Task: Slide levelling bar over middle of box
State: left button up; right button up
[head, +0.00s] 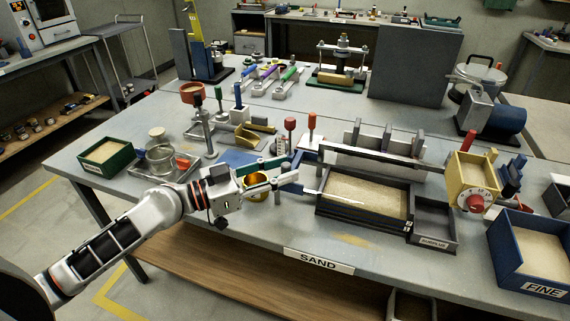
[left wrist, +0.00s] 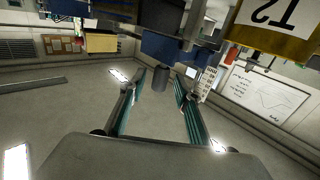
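The box (head: 322,206) is a dark open tray of pale sand (head: 365,193), right of centre on the bench in the head view. A long dark bar (head: 380,157), which looks like the levelling bar, lies across its back side. My left gripper (head: 292,172) is left of the box, its fingers pointing right. In the left wrist view its two fingers (left wrist: 160,84) are spread apart. A dark grey cylinder (left wrist: 161,78) shows between or beyond the fingertips; I cannot tell its distance. My right gripper is not in view.
A grey surplus tray (head: 450,240) adjoins the box on the right. A yellow hopper (head: 473,172) and the blue FINE bin (head: 505,262) are at right. The front bench strip is mostly clear.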

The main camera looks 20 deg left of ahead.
pick_arm(q)
jog(key=shift+w+d+f, duration=0.1)
jog(key=shift+w+d, duration=0.35)
jog(key=shift+d, duration=0.1)
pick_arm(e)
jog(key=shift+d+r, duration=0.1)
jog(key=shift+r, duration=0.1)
pick_arm(q)
grip_shut()
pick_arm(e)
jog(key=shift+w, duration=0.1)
